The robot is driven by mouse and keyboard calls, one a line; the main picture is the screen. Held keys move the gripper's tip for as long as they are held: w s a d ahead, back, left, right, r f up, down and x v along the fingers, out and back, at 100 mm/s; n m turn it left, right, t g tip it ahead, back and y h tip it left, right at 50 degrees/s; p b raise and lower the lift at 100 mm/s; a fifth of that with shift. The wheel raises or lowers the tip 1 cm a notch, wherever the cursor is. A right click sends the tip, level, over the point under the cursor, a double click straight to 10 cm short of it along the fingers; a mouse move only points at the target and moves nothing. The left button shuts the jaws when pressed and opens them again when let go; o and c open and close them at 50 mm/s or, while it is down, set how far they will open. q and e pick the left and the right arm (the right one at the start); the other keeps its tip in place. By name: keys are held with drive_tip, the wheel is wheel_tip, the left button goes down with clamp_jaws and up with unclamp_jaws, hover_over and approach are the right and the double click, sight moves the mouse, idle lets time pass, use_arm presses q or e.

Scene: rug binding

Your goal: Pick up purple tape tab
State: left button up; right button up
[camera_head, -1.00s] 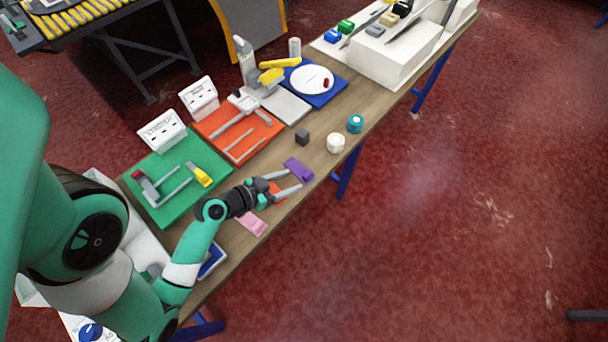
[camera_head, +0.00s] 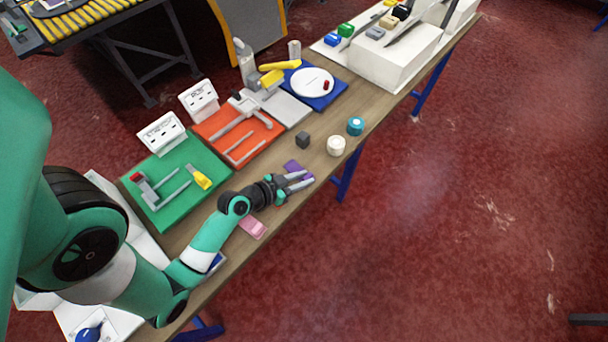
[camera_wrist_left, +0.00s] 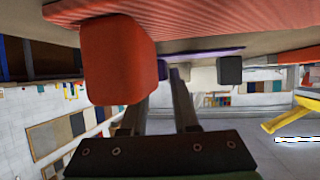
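The purple tape tab (camera_head: 292,165) lies on the wooden table near its front edge. My left gripper (camera_head: 309,179) reaches low over the front part of the tab and hides some of it. Its two fingers are apart with a gap between them. In the left wrist view the purple tab (camera_wrist_left: 205,53) shows as a thin strip beyond the fingertips (camera_wrist_left: 164,78). I cannot tell whether the fingers touch it. My right gripper is in neither view.
A red-orange block (camera_wrist_left: 118,60) looms beside my left finger in the wrist view. A pink tab (camera_head: 253,227) lies behind the gripper. A dark cube (camera_head: 303,140), a white roll (camera_head: 336,145) and a teal roll (camera_head: 355,126) stand farther along. Green (camera_head: 205,160) and orange (camera_head: 215,128) trays are left.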

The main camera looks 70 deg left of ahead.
use_arm(q)
clamp_jaws()
drive_tip(key=shift+r, duration=0.1)
drive_tip(key=shift+r, duration=0.25)
drive_tip(key=r+p, duration=0.1)
drive_tip(key=r, duration=0.1)
drive_tip(key=r+p, duration=0.1)
drive_tip(key=shift+d+r+p, duration=0.3)
drive_tip(key=shift+d+r, duration=0.05)
drive_tip(key=shift+r, duration=0.05)
drive_tip(key=d+r+p, duration=0.4)
drive_tip(key=d+r, duration=0.4)
drive_tip(key=d, duration=0.5)
drive_tip(key=shift+d+r, duration=0.15)
drive_tip(key=shift+r, duration=0.15)
